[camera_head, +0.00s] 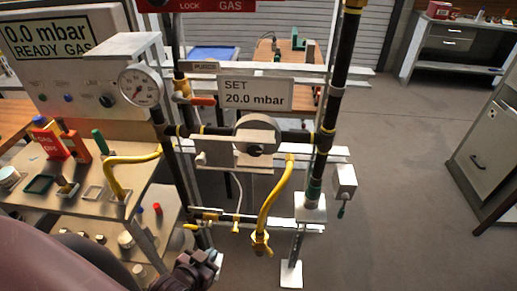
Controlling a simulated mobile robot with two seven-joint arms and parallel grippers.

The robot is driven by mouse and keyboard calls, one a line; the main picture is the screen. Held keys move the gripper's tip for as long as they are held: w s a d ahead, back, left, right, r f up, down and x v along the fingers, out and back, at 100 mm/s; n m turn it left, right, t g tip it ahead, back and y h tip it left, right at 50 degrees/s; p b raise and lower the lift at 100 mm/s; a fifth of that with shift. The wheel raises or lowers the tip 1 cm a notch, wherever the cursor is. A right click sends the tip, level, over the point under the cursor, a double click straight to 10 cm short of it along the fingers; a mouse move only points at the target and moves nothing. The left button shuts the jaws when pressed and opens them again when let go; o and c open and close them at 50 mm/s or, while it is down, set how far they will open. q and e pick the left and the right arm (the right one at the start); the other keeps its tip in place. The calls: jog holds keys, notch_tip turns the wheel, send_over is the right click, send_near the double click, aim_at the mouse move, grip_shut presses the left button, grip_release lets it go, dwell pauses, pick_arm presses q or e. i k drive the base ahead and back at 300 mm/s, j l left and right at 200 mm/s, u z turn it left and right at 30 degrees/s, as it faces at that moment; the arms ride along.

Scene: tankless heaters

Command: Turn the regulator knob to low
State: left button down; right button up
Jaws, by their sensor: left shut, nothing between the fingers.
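The round grey regulator (258,131) sits on the dark horizontal pipe in the middle of the view. A small black knob (256,150) shows on its front; its exact setting is too small to read. A sign (252,95) above it reads "SET 20.0 mbar". My left gripper (212,262) is low in the view, below and left of the regulator, apart from it. It is dark, shut and empty. My right gripper is not in view.
A pressure gauge (140,86) and a panel display (62,32) reading "0.0 mbar READY GAS" stand at the left. Yellow hoses (272,205) hang near the pipes. A bench (70,205) holds small items. Open floor (410,150) lies to the right.

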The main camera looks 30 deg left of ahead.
aim_at(254, 150)
jog(key=k+j+z, duration=0.2)
jog(key=j, duration=0.2)
jog(key=k+j+z, duration=0.2)
jog(key=j, duration=0.2)
jog(key=k+j, duration=0.15)
jog(key=j, duration=0.25)
jog(key=k+j+z, duration=0.1)
jog(key=j, duration=0.35)
